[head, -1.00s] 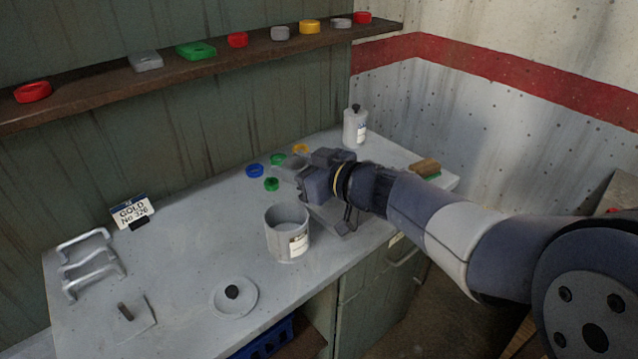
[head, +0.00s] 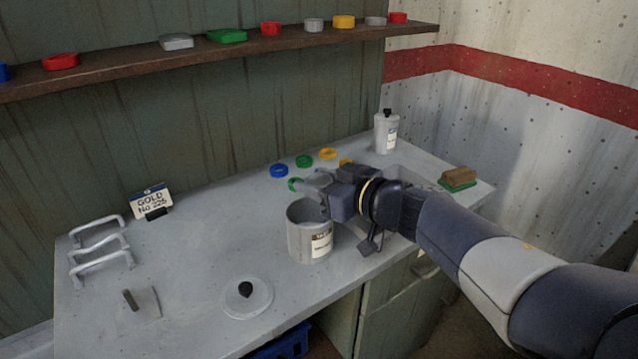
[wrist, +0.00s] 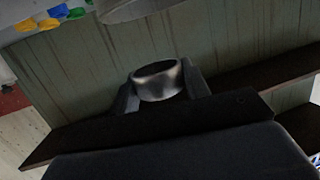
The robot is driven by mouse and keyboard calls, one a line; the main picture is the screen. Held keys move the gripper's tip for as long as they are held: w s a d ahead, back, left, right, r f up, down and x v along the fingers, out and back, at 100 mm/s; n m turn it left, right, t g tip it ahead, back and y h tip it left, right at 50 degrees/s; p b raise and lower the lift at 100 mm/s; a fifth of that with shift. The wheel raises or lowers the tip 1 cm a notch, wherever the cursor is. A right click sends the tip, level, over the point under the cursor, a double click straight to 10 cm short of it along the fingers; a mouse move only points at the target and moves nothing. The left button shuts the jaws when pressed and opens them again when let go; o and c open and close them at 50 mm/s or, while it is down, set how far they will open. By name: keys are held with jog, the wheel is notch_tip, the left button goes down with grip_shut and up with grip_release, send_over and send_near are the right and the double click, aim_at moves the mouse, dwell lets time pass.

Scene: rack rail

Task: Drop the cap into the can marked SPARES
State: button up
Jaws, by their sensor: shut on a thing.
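My gripper (head: 318,186) is shut on a grey ring-shaped cap (wrist: 158,82), which shows between the two fingers in the wrist view. In the head view the cap is hard to make out against the grey fingers. An open grey can (head: 308,240) with a white label stands on the bench; its lettering is too small to read. The gripper is just behind and above the can's rim, apart from or over its far edge; I cannot tell which. A pale curved edge, possibly the can (wrist: 135,10), shows at the top of the wrist view.
Blue (head: 279,171), green (head: 304,161) and yellow (head: 328,153) caps lie behind the gripper. A white bottle (head: 386,132) and a brush (head: 458,178) stand right. A round lid (head: 247,297), wire rack (head: 100,253) and sign (head: 151,200) are left. A shelf (head: 120,75) holds several caps.

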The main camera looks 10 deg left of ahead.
jog(key=shift+f, duration=0.15)
jog(key=o, duration=1)
jog(key=shift+o, duration=0.2)
jog(key=shift+d, duration=0.1)
jog(key=p+v, duration=0.2)
jog(key=v, duration=0.8)
jog(key=shift+s+d, duration=0.25)
jog(key=shift+s, duration=0.05)
